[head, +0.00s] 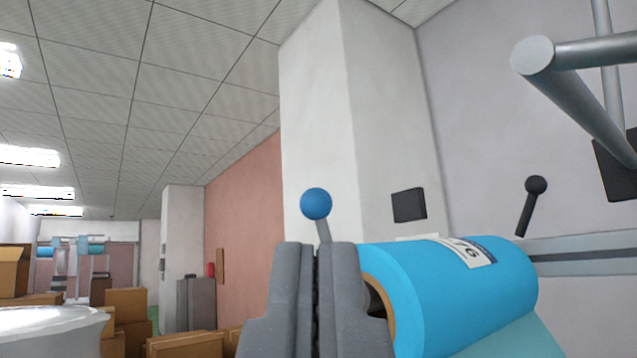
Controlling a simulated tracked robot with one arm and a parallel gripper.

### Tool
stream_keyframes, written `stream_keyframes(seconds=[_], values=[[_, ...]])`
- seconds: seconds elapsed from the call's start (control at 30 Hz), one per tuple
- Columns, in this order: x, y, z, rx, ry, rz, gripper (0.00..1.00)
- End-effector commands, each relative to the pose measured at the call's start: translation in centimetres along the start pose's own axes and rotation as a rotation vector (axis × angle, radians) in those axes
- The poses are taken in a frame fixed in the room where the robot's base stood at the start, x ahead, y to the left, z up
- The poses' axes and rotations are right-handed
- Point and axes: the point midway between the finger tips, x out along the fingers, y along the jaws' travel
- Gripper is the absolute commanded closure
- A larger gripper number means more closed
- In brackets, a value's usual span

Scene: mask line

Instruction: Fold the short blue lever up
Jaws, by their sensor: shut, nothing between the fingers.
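The short blue lever shows as a blue ball knob (316,203) on a thin grey stalk, near the middle of the head view. The knob points up and the stalk leans slightly left. The lower stalk and its pivot are hidden behind my gripper (316,250). My gripper is shut and empty, its grey fingers pointing up side by side just below the knob in the picture. I cannot tell whether the fingertips touch the stalk.
A large blue roll (450,285) with a white label lies right beside my gripper. A black-knobbed lever (535,188) stands beyond it on a grey rail. Metal bars (575,85) cross the upper right. Cardboard boxes (185,345) and a white pillar (345,130) stand behind.

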Motion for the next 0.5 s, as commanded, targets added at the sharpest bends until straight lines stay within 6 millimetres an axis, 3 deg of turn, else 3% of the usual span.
stream_keyframes(seconds=[0.37, 0.5], values=[[5.8, -0.2, 0.0, 0.003, 0.000, -0.002, 1.00], [7.0, -0.1, 1.3, 0.003, -0.003, -0.001, 1.00]])
